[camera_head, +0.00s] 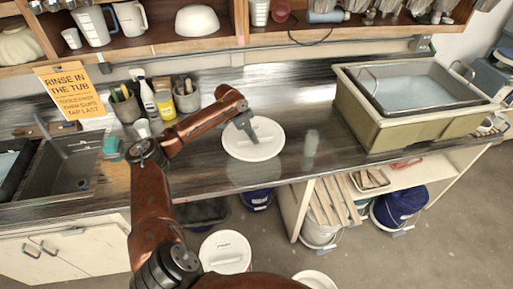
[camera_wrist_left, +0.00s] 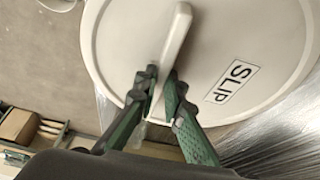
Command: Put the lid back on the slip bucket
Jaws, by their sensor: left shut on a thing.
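A round white lid (camera_head: 262,148) with a raised bar handle is at the counter's front half in the head view. In the left wrist view the lid (camera_wrist_left: 115,45) fills much of the picture and its label reads SLIP. My left gripper (camera_head: 243,122) is shut on the lid's handle; its green fingers (camera_wrist_left: 160,92) stand on both sides of the handle's near end. I cannot tell whether the lid rests on the counter or hangs just above it. No open bucket marked slip can be made out. My right gripper is not in view.
The steel counter (camera_head: 215,182) holds a translucent cup (camera_head: 311,143) right of the lid and a large tub (camera_head: 400,130) farther right. A white-lidded bucket (camera_head: 225,262) stands on the floor. Blue buckets (camera_head: 398,207) sit below. A shelf (camera_head: 150,45) runs behind.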

